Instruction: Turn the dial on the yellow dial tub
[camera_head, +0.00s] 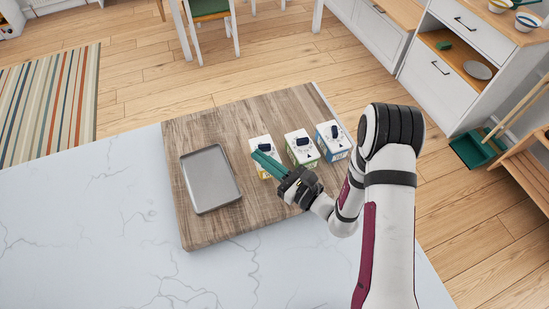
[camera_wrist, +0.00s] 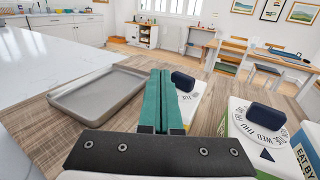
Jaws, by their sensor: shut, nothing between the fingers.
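The yellow dial tub (camera_head: 261,142) is the leftmost of three tubs on the wooden board in the head view. It has a white lid, a dark blue dial and yellow on its lower side. My gripper (camera_head: 258,155) is shut and empty, its teal fingers across the near part of this tub and hiding some of it. I cannot tell whether they touch it. In the wrist view, the shut fingers (camera_wrist: 160,76) point ahead, just left of the dark dial (camera_wrist: 183,81) on the far tub, and cover part of its lid.
A green-marked tub (camera_head: 302,148) and a blue-marked tub (camera_head: 333,141) stand close to the right. A grey metal tray (camera_head: 210,178) lies on the left of the board (camera_head: 185,225). The marble counter (camera_head: 90,240) is clear to the left.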

